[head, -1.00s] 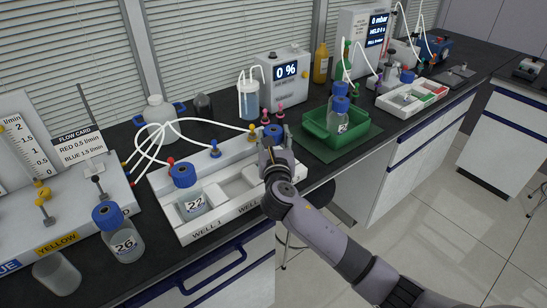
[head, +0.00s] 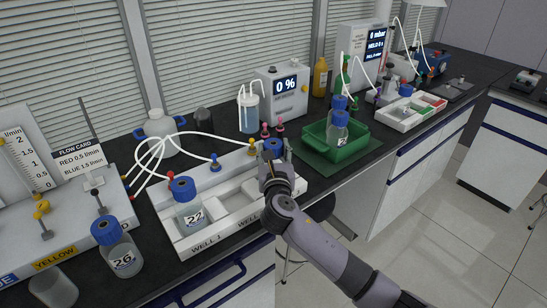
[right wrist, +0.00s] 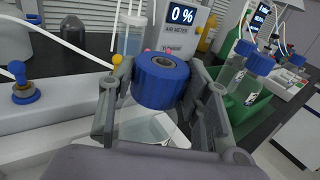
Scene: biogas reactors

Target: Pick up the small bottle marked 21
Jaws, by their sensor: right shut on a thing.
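My right gripper (right wrist: 160,112) is shut on a small clear bottle with a blue cap (right wrist: 162,80), a finger on each side just below the cap. In the head view this blue cap (head: 272,147) shows at the right end of the white two-well rack (head: 215,240), by WELL 2. Its number is hidden, and I cannot tell whether it has left the well. A bottle marked 22 (head: 188,205) stands in WELL 1. A bottle marked 26 (head: 117,248) stands on the counter at left. My left gripper is not in view.
A green tray (head: 345,150) holds blue-capped bottles; the near label is not fully legible. An air meter (head: 285,90) reading 0 % stands behind the rack. White tubes (head: 150,148) run to the rack's fittings. An empty beaker (head: 54,287) stands at front left.

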